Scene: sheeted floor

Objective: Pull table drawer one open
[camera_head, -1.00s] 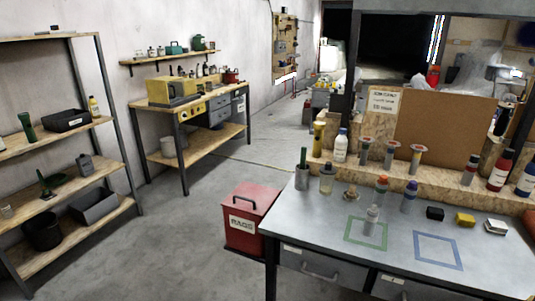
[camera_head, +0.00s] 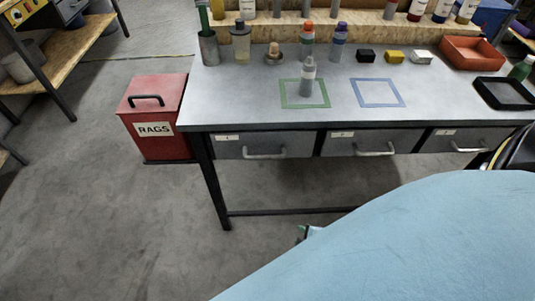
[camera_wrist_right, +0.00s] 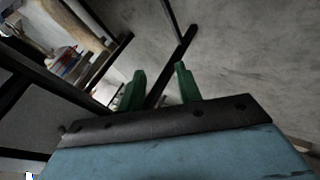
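Drawer one (camera_head: 232,146) is the leftmost grey drawer under the metal-topped table (camera_head: 240,95), with a small label at its upper left. It looks shut, its front in line with the others. Its pale bar handle (camera_head: 264,154) is in clear view. My right arm covers the lower right of the head view. Only a small green and dark part of my right gripper (camera_head: 304,233) shows past it, below and apart from the drawer. In the right wrist view the two green fingers of my right gripper (camera_wrist_right: 160,70) are apart with nothing between them. My left gripper is not seen.
Drawers two (camera_head: 340,144) and three (camera_head: 455,140) are to the right, also shut. A red rags bin (camera_head: 160,130) stands left of the table. A dark table leg (camera_head: 210,180) and low crossbar (camera_head: 290,211) are below. Bottles and small items stand on the tabletop.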

